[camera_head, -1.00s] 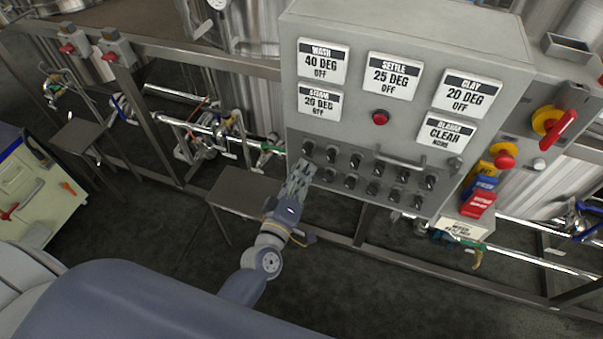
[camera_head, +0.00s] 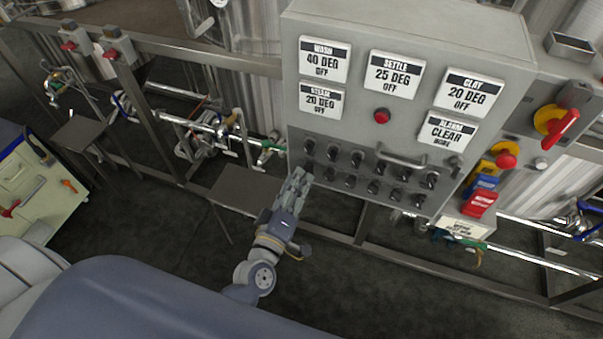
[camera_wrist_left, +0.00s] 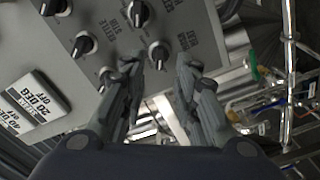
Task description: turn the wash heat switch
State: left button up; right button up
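The grey control panel (camera_head: 345,110) carries two rows of small black rotary switches. My left gripper (camera_head: 299,174) is at the panel's lower left corner, beside the leftmost switches. In the left wrist view the gripper (camera_wrist_left: 160,70) has its two fingers apart with nothing between them. A black switch with a white pointer, apparently the wash heat switch (camera_wrist_left: 158,52), sits just beyond the fingertips, between them in the picture. Its rotated label is hard to read. I cannot tell if a finger touches it. The wash display (camera_head: 323,60) reads 40 DEG, OFF. My right gripper is not in view.
A bar handle (camera_head: 402,160) stands out from the panel above the right-hand switches. A red button (camera_head: 381,115) is at mid panel. A red and yellow rotary handle (camera_head: 562,127) is at the right. A small grey shelf (camera_head: 245,190) and pipes lie left of the gripper.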

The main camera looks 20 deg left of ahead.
pick_arm(q)
jog(key=s, duration=0.8)
jog(key=shift+s+a, duration=0.15)
jog(key=shift+a, duration=0.05)
